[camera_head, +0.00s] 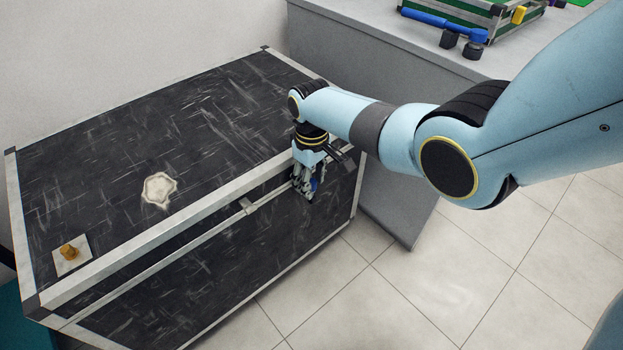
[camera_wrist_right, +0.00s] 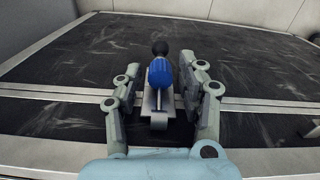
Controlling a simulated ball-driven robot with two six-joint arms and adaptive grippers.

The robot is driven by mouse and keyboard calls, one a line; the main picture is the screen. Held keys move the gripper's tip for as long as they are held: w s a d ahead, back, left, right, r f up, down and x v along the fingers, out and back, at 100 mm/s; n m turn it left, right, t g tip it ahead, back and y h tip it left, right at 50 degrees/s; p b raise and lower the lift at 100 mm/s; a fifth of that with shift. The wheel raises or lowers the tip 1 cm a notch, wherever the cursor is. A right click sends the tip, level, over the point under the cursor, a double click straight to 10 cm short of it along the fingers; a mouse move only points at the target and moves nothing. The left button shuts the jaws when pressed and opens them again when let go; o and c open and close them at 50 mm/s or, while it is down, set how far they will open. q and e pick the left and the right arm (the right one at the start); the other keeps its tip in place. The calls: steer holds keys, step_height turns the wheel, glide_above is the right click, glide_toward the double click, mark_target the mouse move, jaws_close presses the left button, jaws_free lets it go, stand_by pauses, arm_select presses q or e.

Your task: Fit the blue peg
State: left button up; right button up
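The blue peg (camera_wrist_right: 160,74), with a dark round end, shows between the fingers of my right gripper (camera_wrist_right: 163,74) in the wrist view. A grey metal piece (camera_wrist_right: 158,118) lies below it. The fingers stand on either side with a narrow gap, so the gripper looks open around the peg. In the head view my right gripper (camera_head: 305,184) points down at the front edge of the black case (camera_head: 225,110), near its right end. My left gripper is not in view.
A pale worn patch (camera_head: 158,189) marks the top. A grey counter (camera_head: 385,40) behind bears a green-and-metal box (camera_head: 490,15) and a blue tool (camera_head: 430,18).

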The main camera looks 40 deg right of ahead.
steer(key=shift+o, duration=0.7)
step_height(320, 180, up, 12)
steer(key=s+f, duration=1)
steer(key=s, duration=0.6)
steer(key=s+f+m+p, duration=0.1)
steer(key=s+f, duration=1)
steer(key=s, duration=0.6)
steer(key=s+f+m, duration=0.1)
steer(key=s+f, duration=0.9)
steer(key=s, duration=0.7)
steer(key=shift+f+h+p, duration=0.3)
steer(key=shift+h+p, duration=0.1)
